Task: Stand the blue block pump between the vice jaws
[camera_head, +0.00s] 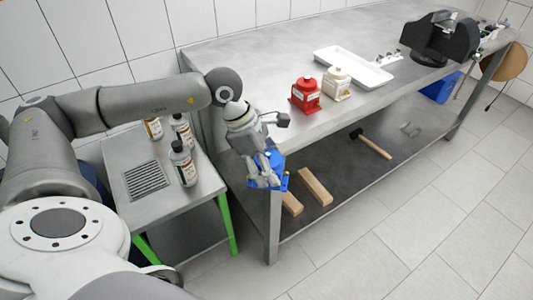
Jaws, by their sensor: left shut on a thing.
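My left gripper (263,168) is shut on the blue block pump (282,182) and holds it in the air in front of the steel bench's near left corner. The fingers hide part of the pump. The black vice (436,42) stands at the far right end of the bench, well away from the gripper. I cannot make out its jaw gap clearly at this distance. My right gripper is not in view.
A red pump (305,95) and a cream pump (336,84) stand near the bench's front edge. A white tray (340,58) lies behind them. Several bottles stand on a side table (122,185) at left. Wooden blocks (316,187) and a mallet (371,143) lie on the lower shelf.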

